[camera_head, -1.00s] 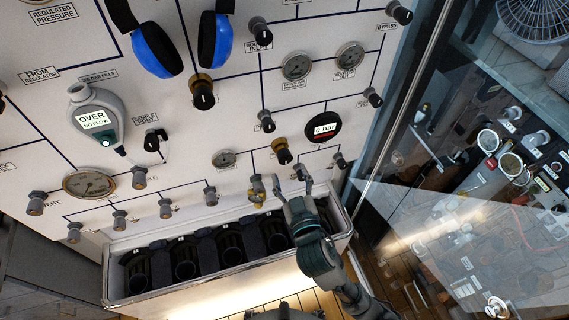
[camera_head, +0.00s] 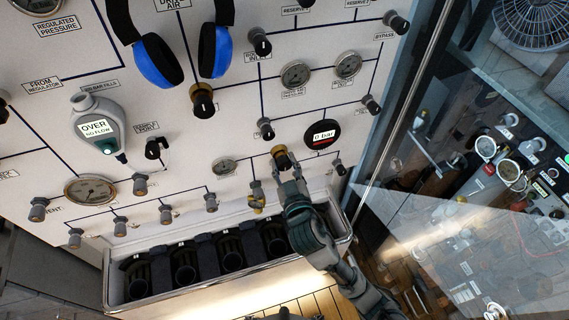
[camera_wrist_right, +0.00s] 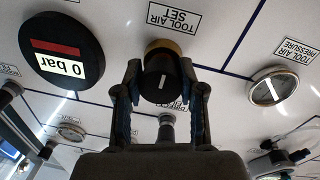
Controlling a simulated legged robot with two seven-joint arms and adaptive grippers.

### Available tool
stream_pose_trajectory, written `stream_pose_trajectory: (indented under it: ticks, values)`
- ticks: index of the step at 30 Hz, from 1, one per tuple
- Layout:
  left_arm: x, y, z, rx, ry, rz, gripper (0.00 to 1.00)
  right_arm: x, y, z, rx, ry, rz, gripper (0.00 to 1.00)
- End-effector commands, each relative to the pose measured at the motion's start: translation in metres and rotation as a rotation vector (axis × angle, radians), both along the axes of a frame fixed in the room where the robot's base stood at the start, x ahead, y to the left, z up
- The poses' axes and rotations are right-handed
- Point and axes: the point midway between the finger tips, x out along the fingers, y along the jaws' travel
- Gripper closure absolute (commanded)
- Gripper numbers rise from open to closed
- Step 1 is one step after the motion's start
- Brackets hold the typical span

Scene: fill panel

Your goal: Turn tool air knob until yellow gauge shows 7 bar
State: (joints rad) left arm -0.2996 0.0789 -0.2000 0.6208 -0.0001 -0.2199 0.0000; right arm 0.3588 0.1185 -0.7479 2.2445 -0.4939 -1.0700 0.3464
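The tool air knob (camera_head: 281,158), black with a white line and a brass collar, sits on the panel under the label TOOL AIR SET. It also shows in the right wrist view (camera_wrist_right: 162,80). My right gripper (camera_wrist_right: 161,72) is open, its fingers on either side of the knob; I cannot tell whether they touch it. In the head view my right gripper (camera_head: 288,172) covers part of the knob. A small round gauge labelled TOOL AIR PRESSURE (camera_wrist_right: 273,89) is beside the knob, also in the head view (camera_head: 224,167); its reading is too small to tell. My left gripper is not in view.
A round dark display (camera_head: 322,135) reads 0 bar close beside the knob. A yellowish valve knob (camera_head: 257,197) is just below. A tray of black holders (camera_head: 228,270) juts out under the panel. A glass pane (camera_head: 440,200) bounds the right side. Blue headphones (camera_head: 158,60) hang above.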

Motion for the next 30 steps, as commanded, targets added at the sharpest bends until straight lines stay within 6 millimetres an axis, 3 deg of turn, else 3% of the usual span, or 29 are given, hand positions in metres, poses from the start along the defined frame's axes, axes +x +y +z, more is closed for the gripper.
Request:
stream_pose_trajectory:
  ticks: [8,15,16,18,30]
  values:
    - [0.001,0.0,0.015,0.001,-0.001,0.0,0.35,0.0,0.0,0.002,-0.091,-0.027,0.001,0.96]
    - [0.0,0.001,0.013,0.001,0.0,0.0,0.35,0.0,0.0,0.0,-0.102,-0.034,0.0,0.96]
    - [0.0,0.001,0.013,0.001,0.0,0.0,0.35,0.0,0.0,0.0,-0.102,-0.034,0.0,0.56]
    - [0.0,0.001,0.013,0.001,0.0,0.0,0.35,0.0,0.0,0.0,-0.101,-0.033,0.0,0.39]
    - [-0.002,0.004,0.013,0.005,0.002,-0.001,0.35,-0.007,-0.001,-0.001,-0.1,-0.032,0.001,0.35]
